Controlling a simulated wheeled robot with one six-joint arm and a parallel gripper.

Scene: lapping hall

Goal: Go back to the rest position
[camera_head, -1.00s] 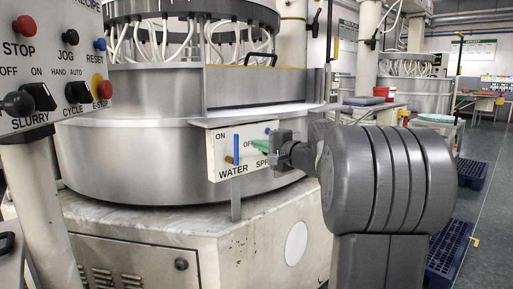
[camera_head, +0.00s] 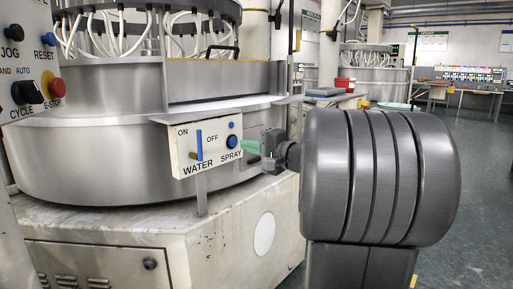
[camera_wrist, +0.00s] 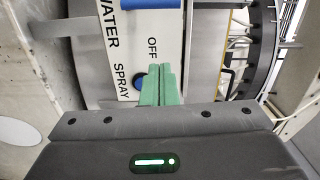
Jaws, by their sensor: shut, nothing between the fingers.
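My gripper (camera_head: 250,147) is beside the right end of a white control box (camera_head: 206,146) marked WATER and SPRAY. Its green fingers are shut together with nothing between them. In the wrist view the fingers (camera_wrist: 161,84) point toward the box face, in front of the SPRAY knob (camera_wrist: 140,80), and partly cover it. In the head view the blue SPRAY knob (camera_head: 232,141) shows clear to the left of the fingers. The blue WATER lever (camera_head: 199,145) stands upright. I cannot tell the exact gap between fingertips and box.
The large steel lapping machine (camera_head: 100,160) fills the left. A control panel (camera_head: 30,55) with an E-STOP button (camera_head: 56,86) is at upper left. A red container (camera_head: 346,85) stands on a bench behind my arm. Open floor (camera_head: 475,190) lies at the right.

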